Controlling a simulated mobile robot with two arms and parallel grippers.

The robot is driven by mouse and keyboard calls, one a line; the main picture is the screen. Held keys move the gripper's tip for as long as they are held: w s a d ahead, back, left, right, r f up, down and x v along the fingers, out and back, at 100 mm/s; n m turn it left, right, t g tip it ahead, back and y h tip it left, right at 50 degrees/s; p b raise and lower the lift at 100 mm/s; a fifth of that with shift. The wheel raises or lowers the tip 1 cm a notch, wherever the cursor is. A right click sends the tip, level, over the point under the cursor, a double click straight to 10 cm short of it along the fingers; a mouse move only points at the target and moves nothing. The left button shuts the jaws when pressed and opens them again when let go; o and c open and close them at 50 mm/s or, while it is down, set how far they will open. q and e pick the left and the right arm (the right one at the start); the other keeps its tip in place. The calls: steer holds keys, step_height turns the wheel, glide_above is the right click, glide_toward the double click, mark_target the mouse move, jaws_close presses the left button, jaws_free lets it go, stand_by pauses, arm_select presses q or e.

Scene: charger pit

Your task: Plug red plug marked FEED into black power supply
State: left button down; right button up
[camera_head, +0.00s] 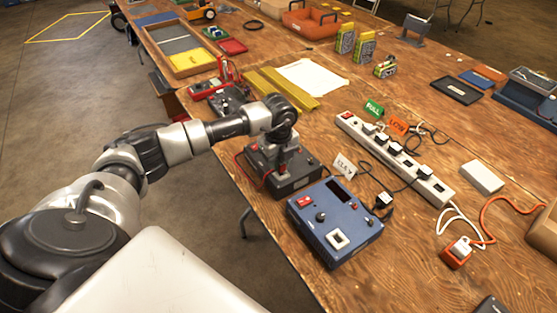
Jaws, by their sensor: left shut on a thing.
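The black power supply (297,184) sits on the near left part of the wooden table, behind the blue unit. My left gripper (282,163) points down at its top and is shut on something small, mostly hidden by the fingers. A red cable (239,165) loops beside the gripper at the supply's left side, so the held thing appears to be the red plug. I cannot read a FEED mark or tell how far the plug sits in the supply. My right gripper is not in view.
A blue unit (335,222) with a display stands just in front of the supply. A white tag (344,166), a power strip (395,158) and cables lie to the right. An orange-red plug block (457,252) lies farther right. Yellow bars (283,92) lie behind.

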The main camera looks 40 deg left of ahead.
arm_select(q)
steer(key=shift+f, duration=0.7)
stand_by(1.7)
steer(key=c, duration=0.6)
jaws_free()
steer(key=shift+o, duration=0.2)
steer(key=shift+r+p, duration=2.75)
steer(key=shift+r, duration=1.05)
